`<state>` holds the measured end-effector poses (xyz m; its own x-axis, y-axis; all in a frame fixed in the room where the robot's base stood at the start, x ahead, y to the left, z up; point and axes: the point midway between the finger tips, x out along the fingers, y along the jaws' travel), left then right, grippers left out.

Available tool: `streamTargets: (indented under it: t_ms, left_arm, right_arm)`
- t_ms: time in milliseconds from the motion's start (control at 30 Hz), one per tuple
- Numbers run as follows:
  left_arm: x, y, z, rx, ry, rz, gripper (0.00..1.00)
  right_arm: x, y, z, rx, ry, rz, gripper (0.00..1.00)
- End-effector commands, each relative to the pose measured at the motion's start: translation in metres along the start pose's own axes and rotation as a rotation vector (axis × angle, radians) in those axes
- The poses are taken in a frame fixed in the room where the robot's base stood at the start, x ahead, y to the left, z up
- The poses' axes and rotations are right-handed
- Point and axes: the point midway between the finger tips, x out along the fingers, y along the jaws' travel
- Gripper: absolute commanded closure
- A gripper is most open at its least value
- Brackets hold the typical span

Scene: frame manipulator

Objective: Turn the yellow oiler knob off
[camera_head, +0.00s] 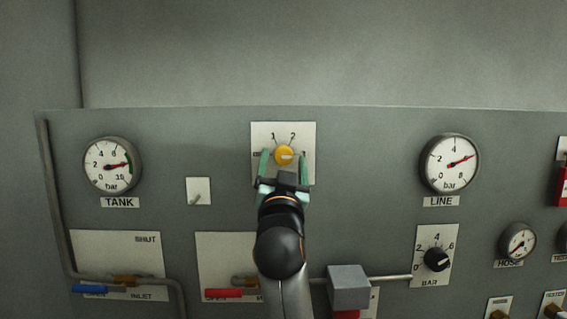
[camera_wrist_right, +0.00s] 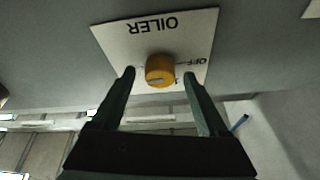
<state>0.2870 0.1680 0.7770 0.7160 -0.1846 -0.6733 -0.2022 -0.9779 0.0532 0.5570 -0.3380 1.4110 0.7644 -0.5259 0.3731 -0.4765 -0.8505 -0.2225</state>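The yellow oiler knob (camera_head: 284,155) sits on a white plate (camera_head: 309,133) with marks 1 and 2 above it in the head view. In the right wrist view the yellow knob (camera_wrist_right: 160,70) shows on the plate lettered OILER and OFF (camera_wrist_right: 128,42), seen upside down. My right gripper (camera_head: 284,158) is open, with one green finger on each side of the knob. In the right wrist view the fingers of the right gripper (camera_wrist_right: 160,75) show gaps to the knob on both sides. My left gripper is not in view.
The TANK gauge (camera_head: 112,165) is at left and the LINE gauge (camera_head: 449,163) at right. A small toggle switch (camera_head: 198,193) is left of my arm. Below are a blue lever (camera_head: 90,289), a red lever (camera_head: 224,294), a grey box (camera_head: 348,286) and a black knob (camera_head: 437,259).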

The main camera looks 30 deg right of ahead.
Motion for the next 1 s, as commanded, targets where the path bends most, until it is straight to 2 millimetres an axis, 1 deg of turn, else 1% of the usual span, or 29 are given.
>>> streamTargets:
  t_ms: [33, 67, 667, 1000]
  left_arm:
    - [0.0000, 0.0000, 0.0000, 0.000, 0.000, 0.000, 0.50]
    - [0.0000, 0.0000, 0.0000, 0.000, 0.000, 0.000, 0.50]
    - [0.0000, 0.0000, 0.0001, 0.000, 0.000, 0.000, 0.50]
    - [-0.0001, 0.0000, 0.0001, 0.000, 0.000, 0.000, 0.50]
  right_arm:
    - [0.0000, 0.0000, 0.0000, 0.000, 0.000, 0.000, 0.29]
    - [0.0000, 0.0000, 0.0000, 0.000, 0.000, 0.000, 0.32]
    - [0.0001, 0.0000, 0.0001, 0.000, 0.000, 0.000, 1.00]
    - [0.0002, 0.0007, -0.0002, -0.025, 0.000, -0.010, 1.00]
